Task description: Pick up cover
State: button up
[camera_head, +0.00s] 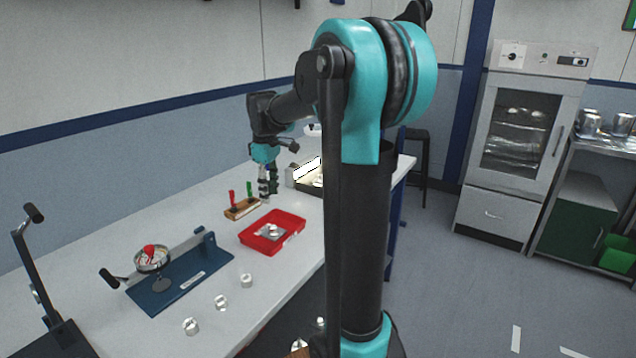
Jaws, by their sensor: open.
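My gripper (268,190) is at the far part of the bench, pointing down, with its fingers open. It is small in the picture, and I see nothing held between the fingers. It is just beyond a red tray (247,239), close to a wooden holder. A flat silvery part with a raised round piece (271,231) lies in the tray; it may be the cover, but I cannot tell for certain. Several small silvery cylindrical parts, one of them here (221,303), stand apart on the near bench.
The wooden holder (241,209) carries red- and green-handled tools. A blue fixture (180,283) with a round dish (152,259) stands at the left. My arm hides the bench's right side. White bench surface between tray and fixture is clear.

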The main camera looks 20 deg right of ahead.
aim_at(318, 181)
jog(key=i+l, duration=0.25)
jog(key=l, duration=0.15)
jog(key=i+l, duration=0.25)
jog(key=l, duration=0.2)
jog(key=i+l, duration=0.25)
jog(key=l, duration=0.15)
